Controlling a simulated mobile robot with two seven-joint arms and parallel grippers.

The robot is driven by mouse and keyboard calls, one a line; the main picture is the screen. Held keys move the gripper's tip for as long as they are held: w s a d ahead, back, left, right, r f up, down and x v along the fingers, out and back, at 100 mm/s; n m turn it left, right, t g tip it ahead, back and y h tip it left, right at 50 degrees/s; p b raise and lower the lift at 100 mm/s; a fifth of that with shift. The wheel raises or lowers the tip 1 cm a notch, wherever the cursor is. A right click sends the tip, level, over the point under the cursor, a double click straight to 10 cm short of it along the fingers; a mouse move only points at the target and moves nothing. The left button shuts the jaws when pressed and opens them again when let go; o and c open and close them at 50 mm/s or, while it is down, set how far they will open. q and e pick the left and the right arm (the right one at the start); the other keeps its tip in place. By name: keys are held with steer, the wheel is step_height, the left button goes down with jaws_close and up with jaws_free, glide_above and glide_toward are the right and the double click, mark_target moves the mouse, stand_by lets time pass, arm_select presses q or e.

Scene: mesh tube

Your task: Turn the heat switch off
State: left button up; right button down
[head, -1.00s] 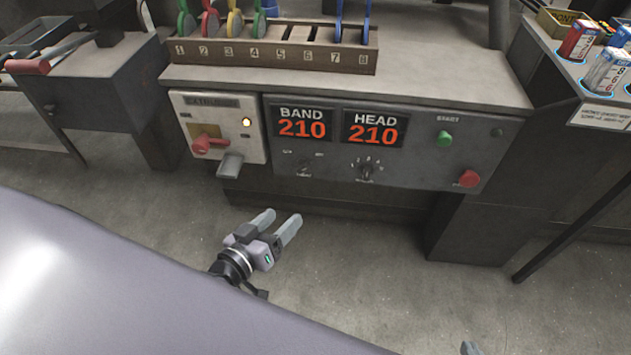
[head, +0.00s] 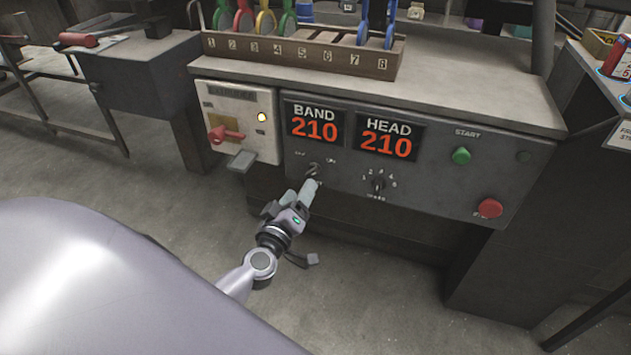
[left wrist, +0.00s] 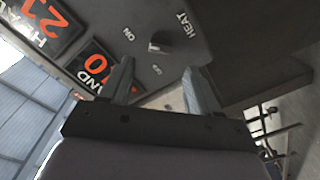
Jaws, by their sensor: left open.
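The heat switch (head: 314,169) is a small dark knob on the grey control panel, below the BAND display. It also shows in the left wrist view (left wrist: 159,42), with the labels HEAT and ON beside it. I cannot tell for sure which way it points. My left gripper (head: 308,188) is just below and in front of the switch, partly covering its HEAT label. In the left wrist view the two fingers (left wrist: 158,78) are spread and empty, with the switch ahead between them, apart from it. My right gripper is not in view.
The BAND and HEAD displays (head: 389,138) both read 210. A speed dial (head: 377,183), green start button (head: 461,156) and red button (head: 490,208) are to the right. The panel hangs under a bench edge.

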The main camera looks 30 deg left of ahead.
mark_target(310, 174)
arm_select(q)
steer(key=shift+b+x, duration=0.85)
steer(key=shift+x, duration=2.65)
steer(key=c, duration=1)
